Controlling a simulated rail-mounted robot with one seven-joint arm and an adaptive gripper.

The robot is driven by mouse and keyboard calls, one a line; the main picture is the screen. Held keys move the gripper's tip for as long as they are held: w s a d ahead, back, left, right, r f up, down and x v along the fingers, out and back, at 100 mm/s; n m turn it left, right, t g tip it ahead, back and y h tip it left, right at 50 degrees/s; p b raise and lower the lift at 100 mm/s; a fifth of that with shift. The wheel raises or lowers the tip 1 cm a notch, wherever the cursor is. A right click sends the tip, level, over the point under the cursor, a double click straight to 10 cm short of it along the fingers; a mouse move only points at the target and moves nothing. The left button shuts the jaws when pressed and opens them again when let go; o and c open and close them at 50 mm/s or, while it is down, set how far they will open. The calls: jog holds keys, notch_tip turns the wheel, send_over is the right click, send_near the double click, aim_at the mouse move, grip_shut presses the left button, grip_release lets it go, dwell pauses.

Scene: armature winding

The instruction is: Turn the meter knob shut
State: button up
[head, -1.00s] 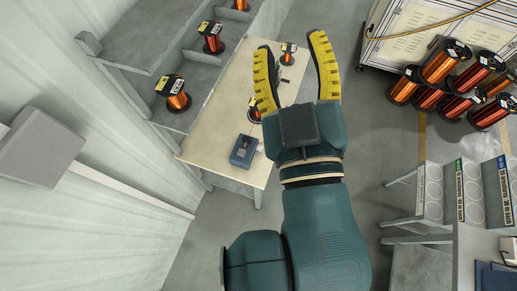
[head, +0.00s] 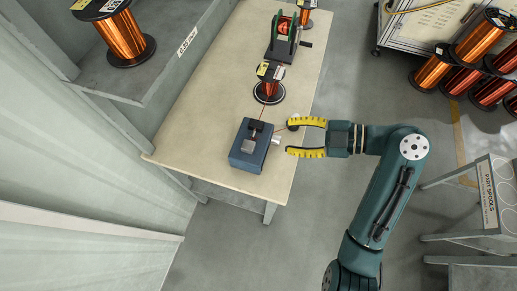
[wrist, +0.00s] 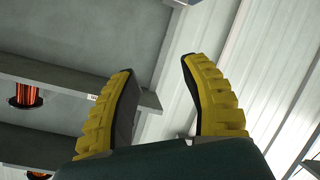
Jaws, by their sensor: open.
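The meter is a blue box (head: 246,158) on the near end of the wooden table in the head view. A small light-coloured knob (head: 276,140) sticks out of its right side. My gripper (head: 289,138) is open just right of the meter, its two yellow fingers pointing left. The knob lies close to the gap between the fingertips. I cannot tell whether they touch it or are level with it. In the wrist view the open fingers (wrist: 157,78) have nothing between them, and the meter is not clearly seen.
A copper wire spool (head: 269,91) stands behind the meter, with a thin wire running to the box. A green winder (head: 287,38) with a crank is farther back on the table (head: 208,105). A grey shelf (head: 160,60) rises at left.

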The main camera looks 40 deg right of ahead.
jog(key=s+d+f+m+t+h+b, duration=0.1)
jog(key=s+d+f+b, duration=0.25)
jog(key=f, duration=0.35)
jog(key=m+h+b, duration=0.2)
jog(key=b, duration=0.1)
send_near(278, 141)
jog(key=shift+t, duration=0.5)
jog(key=b+x, duration=0.1)
jog(key=x, duration=0.2)
jog(key=f+b+x, duration=0.1)
jog(key=b+x, duration=0.1)
jog(key=x, duration=0.2)
jog(key=b+x, duration=0.1)
jog(key=x, duration=0.2)
jog(key=shift+w+d+f, duration=0.15)
jog(key=shift+d+f, duration=0.15)
jog(key=shift+f, duration=0.15)
grip_shut()
